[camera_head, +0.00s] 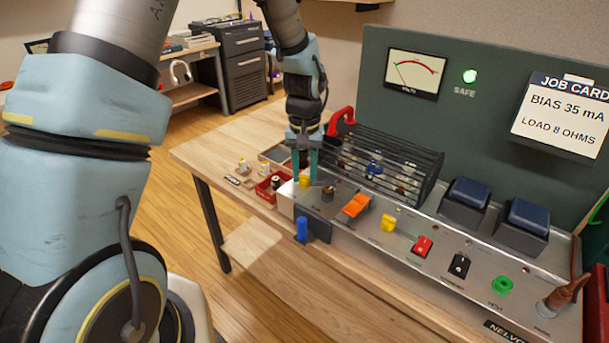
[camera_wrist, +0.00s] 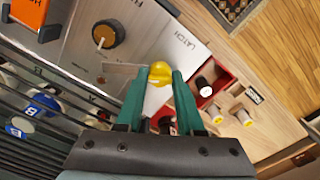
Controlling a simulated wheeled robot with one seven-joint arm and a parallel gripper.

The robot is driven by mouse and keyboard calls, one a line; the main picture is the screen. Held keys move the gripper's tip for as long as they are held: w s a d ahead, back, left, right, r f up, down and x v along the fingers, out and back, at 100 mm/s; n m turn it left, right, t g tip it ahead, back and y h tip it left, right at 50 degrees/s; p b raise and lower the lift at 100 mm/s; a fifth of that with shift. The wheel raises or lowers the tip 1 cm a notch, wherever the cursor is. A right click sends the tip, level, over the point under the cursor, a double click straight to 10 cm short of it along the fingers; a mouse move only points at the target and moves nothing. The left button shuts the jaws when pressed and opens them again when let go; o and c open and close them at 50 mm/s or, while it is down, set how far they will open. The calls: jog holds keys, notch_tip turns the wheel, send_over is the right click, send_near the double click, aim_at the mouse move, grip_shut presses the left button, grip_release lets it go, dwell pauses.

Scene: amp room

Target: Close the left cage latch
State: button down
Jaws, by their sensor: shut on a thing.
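The left cage latch has a yellow knob (camera_head: 304,181) at the left end of the metal panel (camera_head: 445,257). In the wrist view this yellow knob (camera_wrist: 160,73) sits between the teal fingertips, beside a "LATCH" label. My gripper (camera_head: 304,172) points down and is shut on the knob; its fingers also show in the wrist view (camera_wrist: 158,92). A second yellow latch knob (camera_head: 388,223) is farther right. The latch's catch is hard to make out.
A black knob (camera_wrist: 107,35) and an orange switch (camera_head: 356,205) are close to the latch. A red tray (camera_head: 268,192) with small parts stands left of the panel. A blue knob (camera_head: 302,229) sticks out in front. Bare table (camera_head: 212,152) lies at the left.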

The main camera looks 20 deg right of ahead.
aim_at(304, 175)
jog(key=n, duration=0.5)
jog(key=shift+r+n, duration=0.1)
jog(key=shift+n, duration=0.2)
jog(key=n+p, duration=0.2)
jog(key=n, duration=0.3)
jog(key=shift+n, duration=0.4)
jog(key=c, duration=0.6)
grip_release()
jog(key=shift+o, duration=0.2)
notch_tip(304, 175, up, 11)
jog(key=b, duration=0.1)
